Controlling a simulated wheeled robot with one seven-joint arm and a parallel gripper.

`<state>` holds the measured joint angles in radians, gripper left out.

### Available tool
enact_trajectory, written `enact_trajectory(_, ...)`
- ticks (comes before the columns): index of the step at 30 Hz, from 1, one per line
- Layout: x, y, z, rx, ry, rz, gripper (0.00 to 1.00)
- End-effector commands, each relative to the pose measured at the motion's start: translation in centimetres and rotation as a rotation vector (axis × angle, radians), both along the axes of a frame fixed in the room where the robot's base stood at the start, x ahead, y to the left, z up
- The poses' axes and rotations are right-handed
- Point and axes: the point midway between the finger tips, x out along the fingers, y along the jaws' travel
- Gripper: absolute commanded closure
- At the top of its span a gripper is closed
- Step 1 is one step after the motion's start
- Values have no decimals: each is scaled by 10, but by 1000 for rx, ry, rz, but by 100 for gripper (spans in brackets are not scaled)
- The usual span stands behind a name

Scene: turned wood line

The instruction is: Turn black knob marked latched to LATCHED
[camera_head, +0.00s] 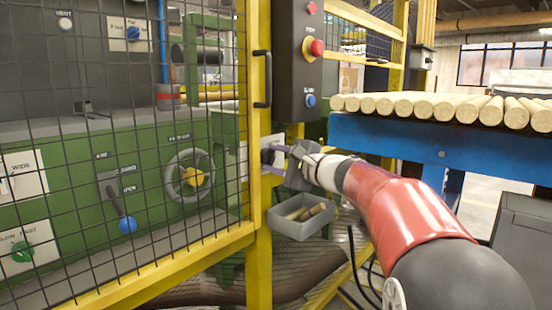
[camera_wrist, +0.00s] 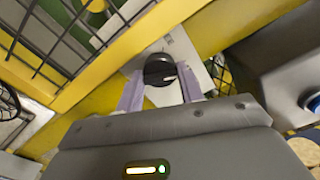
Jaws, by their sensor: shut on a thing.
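The black knob (camera_wrist: 160,70) sits on a white plate (camera_wrist: 184,50) on the yellow post, centred in the wrist view. It carries a pale pointer mark on its face. My gripper (camera_wrist: 159,88) has its two pale purple fingers on either side of the knob, shut on it. In the head view my gripper (camera_head: 283,153) reaches the post from the right and the knob (camera_head: 267,156) shows only partly beside the fingers. The plate's lettering is too small or hidden to read.
A yellow mesh gate (camera_head: 254,120) with a black handle (camera_head: 262,79) stands left of the post. A grey bin (camera_head: 301,226) with wood pieces hangs just below my gripper. A control box with a red button (camera_head: 317,47) is above. A blue conveyor (camera_head: 400,140) carrying dowels is right.

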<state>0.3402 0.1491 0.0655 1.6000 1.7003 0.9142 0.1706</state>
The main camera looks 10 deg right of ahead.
Motion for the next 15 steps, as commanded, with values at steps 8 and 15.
enact_trajectory(8,0,0,-1,178,133,2,86)
enact_trajectory(15,0,0,-1,275,204,1,86)
